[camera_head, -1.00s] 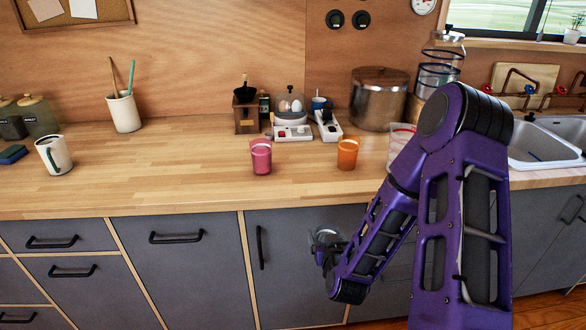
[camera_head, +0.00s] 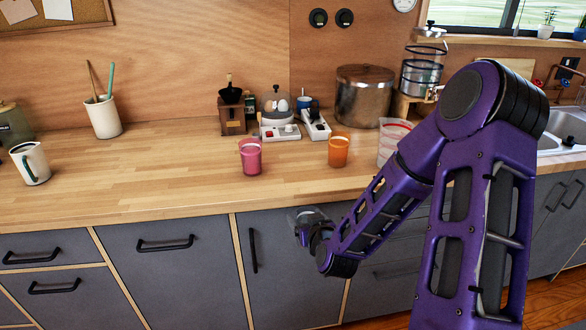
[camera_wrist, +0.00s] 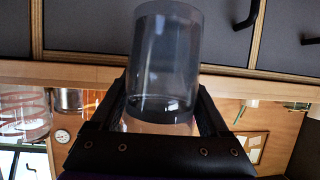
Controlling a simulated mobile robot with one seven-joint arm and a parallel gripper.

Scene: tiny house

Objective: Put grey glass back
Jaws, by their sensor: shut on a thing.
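The grey glass (camera_wrist: 165,62) is a clear, greyish tumbler between the two fingers of my gripper (camera_wrist: 165,112) in the wrist view. My gripper is shut on it. In the head view my gripper (camera_head: 308,228) is in front of the grey cabinet doors, just below the counter's front edge, and the glass shows only faintly there. A pink glass (camera_head: 251,157) and an orange glass (camera_head: 339,151) stand upright on the wooden counter (camera_head: 190,180). A clear glass container with reddish marks (camera_head: 393,140) stands right of the orange glass, partly hidden by my arm.
A white mug (camera_head: 31,164) and a utensil cup (camera_head: 103,117) stand at the left. A sink (camera_head: 564,128) is at right.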

